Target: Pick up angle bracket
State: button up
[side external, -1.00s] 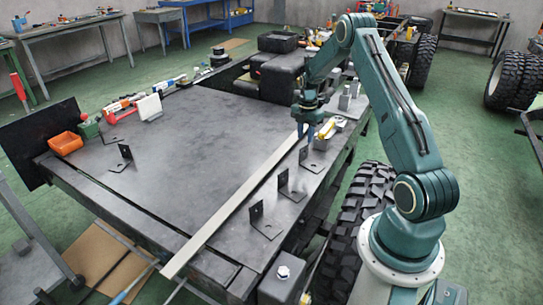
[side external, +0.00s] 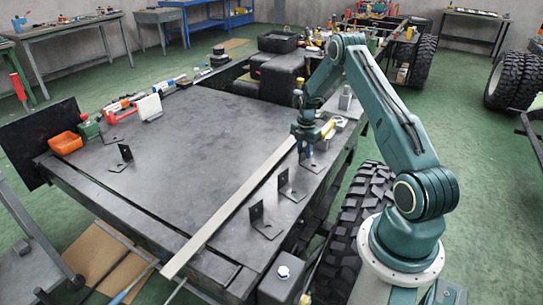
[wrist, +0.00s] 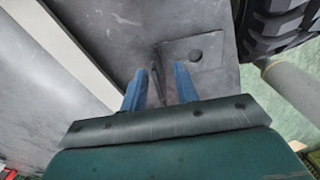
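My gripper (wrist: 160,85) is open, its two blue fingers apart. Two more angle brackets stand nearer along the same edge, one in the middle (side external: 292,188) and one in front (side external: 264,224). Another angle bracket (side external: 123,158) stands on the left of the plate.
A long pale strip (side external: 230,208) lies beside the bracket row. An orange bin (side external: 66,143) and a white box (side external: 149,107) sit along the far left edge. A big tyre (side external: 362,210) stands below the right edge. The middle of the dark plate (side external: 205,130) is clear.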

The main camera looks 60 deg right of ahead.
jog(key=shift+f, duration=0.7)
grip_shut()
